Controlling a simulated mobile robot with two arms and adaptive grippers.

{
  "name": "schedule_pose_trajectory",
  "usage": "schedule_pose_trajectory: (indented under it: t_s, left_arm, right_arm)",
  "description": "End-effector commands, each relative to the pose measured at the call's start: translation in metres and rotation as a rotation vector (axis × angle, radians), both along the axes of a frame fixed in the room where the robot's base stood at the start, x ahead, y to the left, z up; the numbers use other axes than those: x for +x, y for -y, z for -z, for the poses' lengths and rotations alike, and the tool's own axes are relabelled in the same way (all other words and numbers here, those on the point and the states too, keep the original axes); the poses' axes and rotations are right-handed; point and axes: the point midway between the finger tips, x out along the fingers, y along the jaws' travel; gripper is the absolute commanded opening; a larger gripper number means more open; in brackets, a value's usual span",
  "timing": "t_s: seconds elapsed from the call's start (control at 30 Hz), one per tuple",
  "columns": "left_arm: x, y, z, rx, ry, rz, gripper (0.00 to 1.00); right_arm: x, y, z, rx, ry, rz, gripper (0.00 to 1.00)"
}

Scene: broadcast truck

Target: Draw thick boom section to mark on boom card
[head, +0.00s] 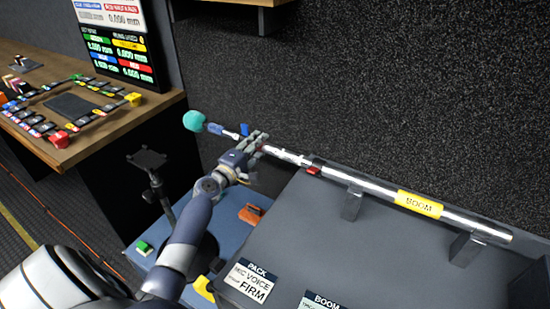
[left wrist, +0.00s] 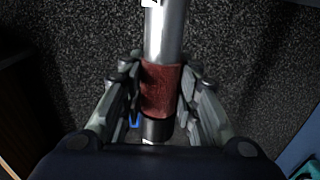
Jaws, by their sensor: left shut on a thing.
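The silver boom pole (head: 365,184) lies across two grey supports, with a yellow BOOM label (head: 418,204) on its thick section. Its thinner section reaches left, past a red collar (head: 314,170), to a blue piece (head: 222,130) and a teal ball (head: 194,120) at the tip. My left gripper (head: 259,142) is shut on the boom's thinner part, left of the red collar. In the left wrist view its fingers (left wrist: 160,92) flank a dark red band (left wrist: 161,88) on the silver tube. The boom card (head: 320,301) is cut off at the bottom edge, so its marks are hidden. My right gripper is out of view.
A dark grey case top (head: 400,260) lies under the boom, with a pack card (head: 250,281) at its front. An orange item (head: 251,214) and a thin stand (head: 150,172) are near my left arm. A wooden desk (head: 165,103) with controls stands left; a dark textured wall rises behind.

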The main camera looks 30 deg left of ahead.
Motion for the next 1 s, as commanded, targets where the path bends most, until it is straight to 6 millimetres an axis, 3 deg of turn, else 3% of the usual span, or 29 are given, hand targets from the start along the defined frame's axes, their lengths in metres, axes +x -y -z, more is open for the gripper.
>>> schedule_pose_trajectory:
  t_s: [0.2, 0.57, 0.6, 0.7, 1.0]
  left_arm:
    - [-0.001, -0.023, 0.001, 0.001, 0.001, -0.004, 0.00]
    - [-0.001, -0.025, -0.001, 0.000, 0.001, -0.005, 0.00]
    - [-0.001, -0.025, -0.001, 0.000, 0.001, -0.005, 0.31]
    - [-0.001, -0.025, -0.001, 0.000, 0.001, -0.004, 0.50]
    - [-0.002, -0.024, 0.000, 0.000, 0.000, -0.002, 0.50]
  right_arm:
    - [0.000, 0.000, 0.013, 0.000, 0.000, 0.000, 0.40]
    - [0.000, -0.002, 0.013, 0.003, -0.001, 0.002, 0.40]
    - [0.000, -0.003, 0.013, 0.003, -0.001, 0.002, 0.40]
    - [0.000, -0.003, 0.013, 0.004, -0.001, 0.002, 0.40]
    - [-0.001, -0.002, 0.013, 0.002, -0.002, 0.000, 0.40]
